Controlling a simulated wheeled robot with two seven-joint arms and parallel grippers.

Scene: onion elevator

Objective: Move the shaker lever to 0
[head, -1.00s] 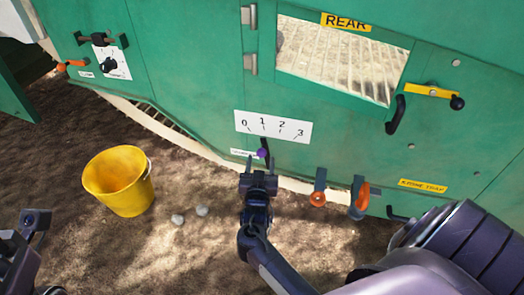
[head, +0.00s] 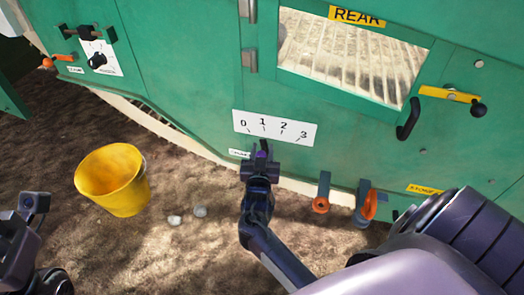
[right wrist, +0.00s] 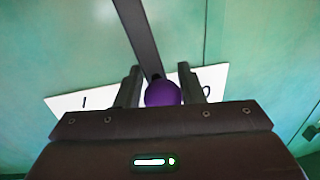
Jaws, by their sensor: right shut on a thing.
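The shaker lever (head: 264,146) is a short dark bar with a purple knob on the green panel, just under the white scale plate (head: 294,131) marked 0 to 3. Its top is near the 1 mark. My right gripper (head: 261,160) is shut on the lever's purple knob. In the right wrist view, the knob (right wrist: 162,93) sits between the two dark fingers, with the lever bar running up from it. Part of my left arm shows at the lower left edge of the head view; the state of its gripper (head: 36,203) is unclear.
A yellow bucket (head: 115,180) stands on the dirt at the left, with pale round objects (head: 187,214) beside it. Orange-ringed handles (head: 321,203) hang right of my gripper. A black handle (head: 408,118) and a window (head: 350,58) are on the panel.

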